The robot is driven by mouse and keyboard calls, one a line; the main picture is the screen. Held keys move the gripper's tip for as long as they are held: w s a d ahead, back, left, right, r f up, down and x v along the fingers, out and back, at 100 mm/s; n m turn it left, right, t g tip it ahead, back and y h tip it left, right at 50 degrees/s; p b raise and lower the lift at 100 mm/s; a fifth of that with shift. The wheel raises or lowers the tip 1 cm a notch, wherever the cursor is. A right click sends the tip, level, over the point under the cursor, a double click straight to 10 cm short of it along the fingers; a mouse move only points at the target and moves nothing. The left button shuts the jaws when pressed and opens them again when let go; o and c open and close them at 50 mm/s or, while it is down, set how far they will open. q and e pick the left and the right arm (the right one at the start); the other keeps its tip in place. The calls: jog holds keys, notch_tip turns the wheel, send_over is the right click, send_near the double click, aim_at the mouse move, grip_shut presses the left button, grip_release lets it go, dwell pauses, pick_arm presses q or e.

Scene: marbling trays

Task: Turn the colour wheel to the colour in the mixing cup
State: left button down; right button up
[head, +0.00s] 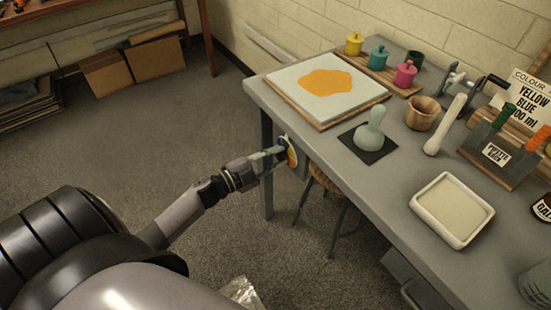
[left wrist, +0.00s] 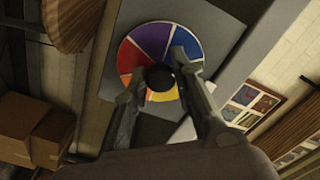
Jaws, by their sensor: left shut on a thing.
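In the left wrist view the wheel (left wrist: 138,48) shows purple and blue at the top, red at the left, and orange and yellow low down. A round black knob (left wrist: 160,77) stands at its middle. My left gripper (head: 274,157) is at the wheel, its fingers shut on the knob. The fingers cover part of the wheel's lower half. A wooden cup (head: 421,114) stands on the bench; its contents are unclear, and I cannot tell which vessel is the mixing cup. My right gripper is out of view.
On the workbench (head: 345,187) are a tray with an orange patch (head: 290,75), several lidded pots (head: 378,57), a pale glass muller (head: 369,134) and a white tray (head: 445,232). A stool (head: 329,178) stands below. The floor left of the bench is open.

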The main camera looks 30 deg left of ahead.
pick_arm(q)
jog(key=shift+m, duration=0.6)
jog(key=c, duration=1.3)
grip_release()
jog(key=shift+c, duration=0.2)
jog(key=v, duration=1.2)
